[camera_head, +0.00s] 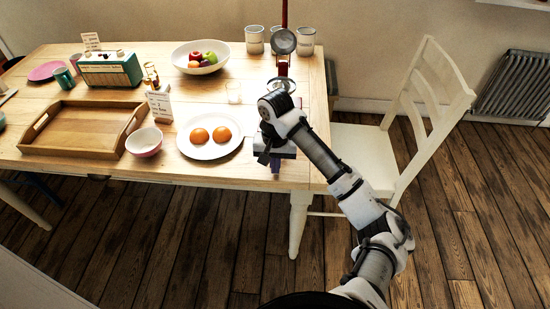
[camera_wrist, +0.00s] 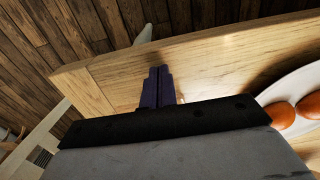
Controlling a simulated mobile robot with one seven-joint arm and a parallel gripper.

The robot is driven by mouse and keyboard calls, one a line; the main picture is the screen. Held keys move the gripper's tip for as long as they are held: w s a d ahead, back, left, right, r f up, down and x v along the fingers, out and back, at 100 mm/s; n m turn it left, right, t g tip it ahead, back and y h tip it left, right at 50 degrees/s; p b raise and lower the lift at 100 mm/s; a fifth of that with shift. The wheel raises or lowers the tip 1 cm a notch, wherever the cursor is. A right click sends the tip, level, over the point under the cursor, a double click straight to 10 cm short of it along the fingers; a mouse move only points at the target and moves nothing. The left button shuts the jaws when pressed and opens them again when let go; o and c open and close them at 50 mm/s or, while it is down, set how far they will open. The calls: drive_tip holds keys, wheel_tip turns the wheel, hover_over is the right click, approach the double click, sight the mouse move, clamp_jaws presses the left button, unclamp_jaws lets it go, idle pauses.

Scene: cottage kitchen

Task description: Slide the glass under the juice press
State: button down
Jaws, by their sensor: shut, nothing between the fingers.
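The juice press (camera_head: 283,68) stands near the far right end of the table, with a red upright and a grey round part on top. Its lower part is partly hidden behind my arm. My gripper (camera_head: 275,168) is over the near right part of the table, nearer than both, and points down. In the wrist view the dark fingers (camera_wrist: 158,85) are together and empty above bare wood. Neither glass nor press shows in the wrist view.
A plate (camera_head: 210,151) with two orange halves lies just left of my gripper. A fruit bowl (camera_head: 200,58), a small bowl (camera_head: 144,142), a wooden tray (camera_head: 75,132) and a card (camera_head: 159,104) stand farther left or back. Canisters (camera_head: 306,41) stand behind the press. A chair (camera_head: 365,155) is at right.

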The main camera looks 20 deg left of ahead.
drive_tip(key=shift+w+a+r, duration=0.1)
drive_tip(key=shift+w+a, duration=0.1)
drive_tip(key=shift+w, duration=0.5)
drive_tip(key=shift+w+a+r, duration=0.1)
drive_tip(key=shift+w+a, duration=0.1)
drive_tip(key=shift+w, duration=0.45)
drive_tip(key=w+a, duration=0.1)
drive_tip(key=w, duration=0.2)
drive_tip(key=w+a+p, duration=0.1)
drive_tip(key=w, duration=0.2)
drive_tip(key=w+p, duration=0.1)
drive_tip(key=w, duration=0.2)
drive_tip(key=shift+w+a+f, duration=0.1)
drive_tip(key=shift+w+a, duration=0.25)
drive_tip(key=shift+a, duration=0.05)
drive_tip(key=shift+s, duration=0.1)
